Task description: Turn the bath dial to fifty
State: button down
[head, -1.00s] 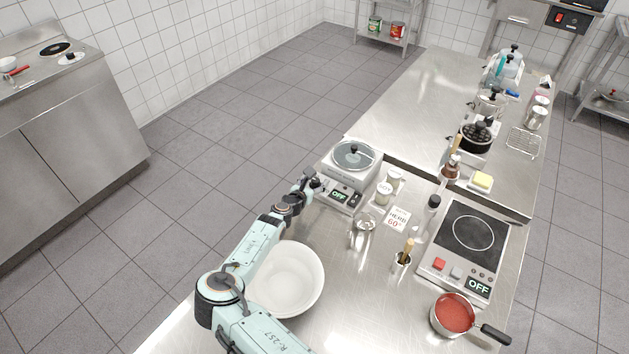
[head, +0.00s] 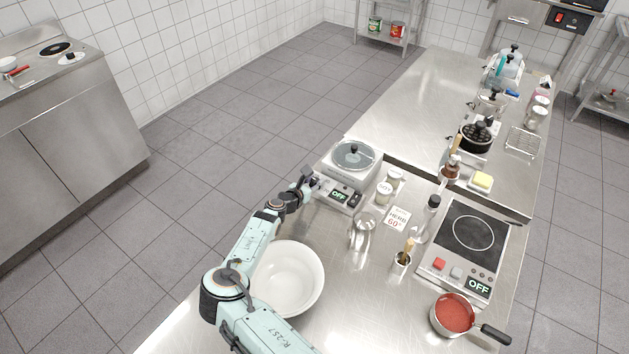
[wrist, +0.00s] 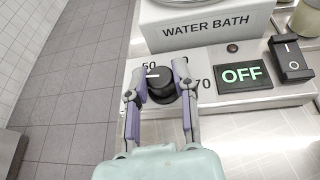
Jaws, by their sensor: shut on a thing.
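The water bath (head: 366,175) stands at the left edge of the steel counter, with a round lid on top. Its front panel carries a black round dial (wrist: 158,86), seen in the wrist view. My gripper (wrist: 160,82) is shut on the dial, one finger on each side. A white mark shows on the dial's upper left, near the printed 50. A 70 is printed right of the dial. Other markings may be hidden by the fingers. The display (wrist: 243,76) reads OFF. In the head view my gripper (head: 311,184) is at the bath's front left, and the dial is hidden.
A black rocker switch (wrist: 290,58) is right of the display. A white bowl (head: 312,279) sits beside my arm. An induction hob (head: 459,262) is farther right.

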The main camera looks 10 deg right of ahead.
jog(key=shift+w+m+g+h, duration=0.1)
jog(key=shift+m+g+h, duration=1.3)
jog(key=shift+m, duration=0.3)
jog(key=shift+m+g+h, duration=0.5)
jog(key=shift+m+g, duration=0.3)
jog(key=c, duration=0.9)
grip_release()
jog(key=shift+o, duration=0.2)
jog(key=shift+a, duration=0.15)
jog(key=v, duration=1.2)
